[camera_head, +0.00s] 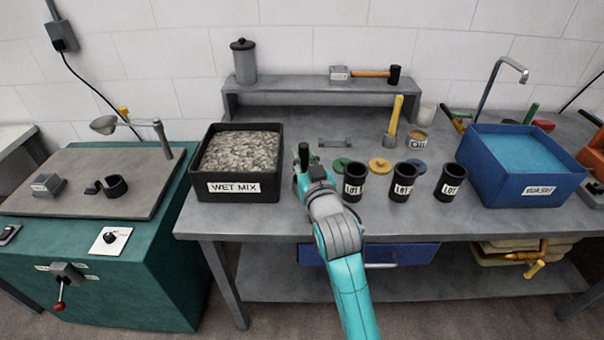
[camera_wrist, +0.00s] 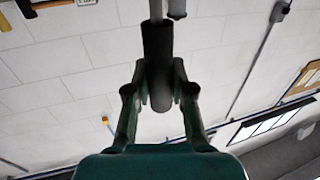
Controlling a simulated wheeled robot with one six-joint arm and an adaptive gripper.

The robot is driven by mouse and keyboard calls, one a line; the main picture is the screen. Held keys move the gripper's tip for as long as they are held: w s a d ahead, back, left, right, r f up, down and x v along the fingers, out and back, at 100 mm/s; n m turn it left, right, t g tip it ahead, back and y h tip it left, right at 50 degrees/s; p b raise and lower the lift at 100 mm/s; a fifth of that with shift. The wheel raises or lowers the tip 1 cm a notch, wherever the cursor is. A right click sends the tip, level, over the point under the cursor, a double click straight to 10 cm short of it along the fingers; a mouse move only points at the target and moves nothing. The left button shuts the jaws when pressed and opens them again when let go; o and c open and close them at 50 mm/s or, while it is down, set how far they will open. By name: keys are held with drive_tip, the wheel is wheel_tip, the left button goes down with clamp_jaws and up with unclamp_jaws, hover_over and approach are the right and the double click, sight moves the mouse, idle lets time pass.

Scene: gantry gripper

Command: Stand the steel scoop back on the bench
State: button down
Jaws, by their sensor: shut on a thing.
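My gripper (camera_head: 309,172) reaches over the bench (camera_head: 290,214), just right of the WET MIX tub. In the wrist view my gripper (camera_wrist: 156,88) is shut around a dark round handle (camera_wrist: 157,45), with a thinner grey shaft at the top of the picture. I take this for the steel scoop. In the head view only its short black upright end (camera_head: 304,153) shows at the fingers. The scoop's bowl is not clearly visible, and I cannot tell whether the scoop touches the bench.
The black WET MIX tub (camera_head: 199,189) stands left, full of grey gravel. Black LOT cups (camera_head: 353,184) stand close right, with coloured discs (camera_head: 380,166) behind. The blue WASH tub (camera_head: 487,185) stands far right.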

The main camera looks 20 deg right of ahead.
sight(304, 170)
drive_tip(key=shift+f, duration=2.15)
drive_tip(key=c, duration=1)
unclamp_jaws()
drive_tip(key=shift+r, duration=0.2)
drive_tip(key=s, duration=1.2)
drive_tip(key=shift+a+f, duration=0.2)
